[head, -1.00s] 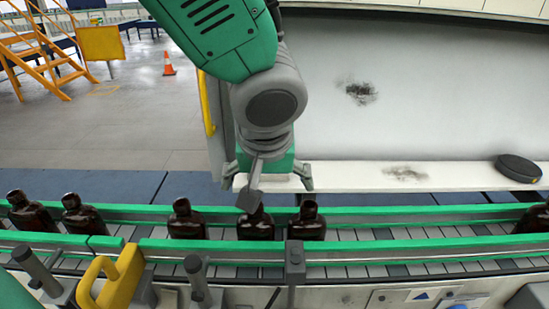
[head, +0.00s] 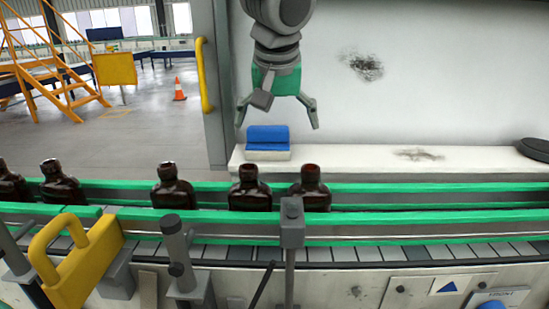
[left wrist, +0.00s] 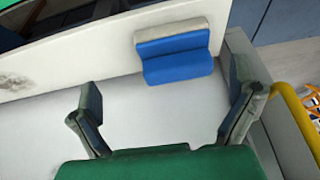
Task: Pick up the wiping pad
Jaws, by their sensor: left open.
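The wiping pad (head: 268,136), a small block with a blue upper part and a pale base, rests on the white ledge (head: 375,160) near its left end. It also shows in the left wrist view (left wrist: 180,66), beyond the fingers and a little right of the middle. My left gripper (head: 277,114) is open and empty, with its fingers spread and pointing down above the pad. In the left wrist view, a clear gap shows between the fingers (left wrist: 165,90) and the pad.
Several amber bottles (head: 249,190) stand on the conveyor in front of the ledge, between green rails (head: 400,217). A dark smudge (head: 364,67) marks the back panel, another (head: 418,155) the ledge. A black disc (head: 537,149) lies at the ledge's right. A yellow handle (head: 204,75) stands left of the panel.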

